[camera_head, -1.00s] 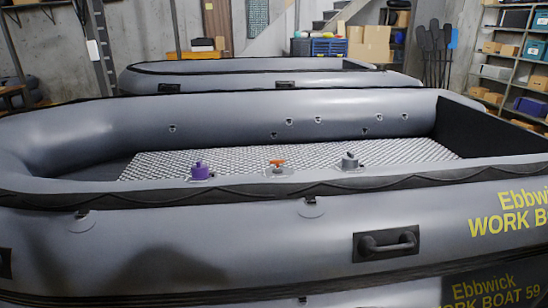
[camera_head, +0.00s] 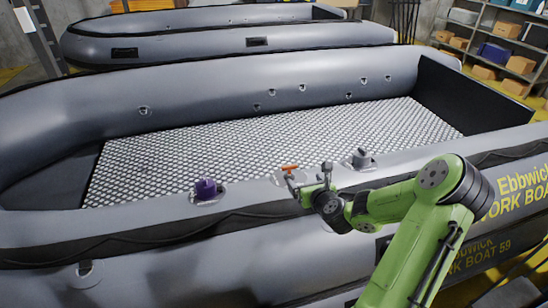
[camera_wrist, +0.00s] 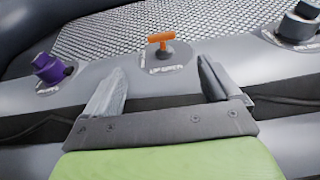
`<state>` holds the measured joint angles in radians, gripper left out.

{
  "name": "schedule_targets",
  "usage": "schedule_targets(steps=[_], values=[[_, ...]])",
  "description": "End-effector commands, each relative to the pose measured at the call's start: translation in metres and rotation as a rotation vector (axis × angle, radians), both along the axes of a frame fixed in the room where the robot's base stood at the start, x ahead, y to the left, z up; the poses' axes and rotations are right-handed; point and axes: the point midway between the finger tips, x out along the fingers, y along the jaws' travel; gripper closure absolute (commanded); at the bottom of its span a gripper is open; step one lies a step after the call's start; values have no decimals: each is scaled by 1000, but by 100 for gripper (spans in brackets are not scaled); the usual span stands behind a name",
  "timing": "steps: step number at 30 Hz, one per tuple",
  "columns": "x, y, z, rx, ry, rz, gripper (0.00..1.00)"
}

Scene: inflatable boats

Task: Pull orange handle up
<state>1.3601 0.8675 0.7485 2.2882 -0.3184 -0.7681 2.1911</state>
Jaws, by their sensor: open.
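The orange handle (camera_head: 289,168) is a small T-shaped grip on a round grey patch on the near tube of the grey inflatable boat (camera_head: 250,90). In the wrist view the orange handle (camera_wrist: 161,39) stands just beyond and between my two fingers, with lettering on the patch below it. My gripper (camera_wrist: 158,80) is open and empty, its fingers spread apart and not touching the handle. In the head view my gripper (camera_head: 308,180) is close to the handle's right side and partly covers its patch.
A purple valve cap (camera_head: 206,188) sits left of the handle and a grey cap (camera_head: 361,158) sits right of it, both on the same tube. A second boat (camera_head: 220,40) lies behind. The textured boat floor (camera_head: 250,140) is clear.

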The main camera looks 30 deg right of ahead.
Motion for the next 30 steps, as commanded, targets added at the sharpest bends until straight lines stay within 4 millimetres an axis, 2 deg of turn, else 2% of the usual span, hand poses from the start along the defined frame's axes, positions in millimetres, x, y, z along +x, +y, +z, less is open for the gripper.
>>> schedule_targets(steps=[12, 18, 22, 30], values=[[90, -21, -42, -3, 4, 6, 11], [124, -30, -57, -6, 6, 6, 11], [134, -33, -62, -6, 7, 6, 11], [135, -33, -63, -6, 8, 8, 12]])
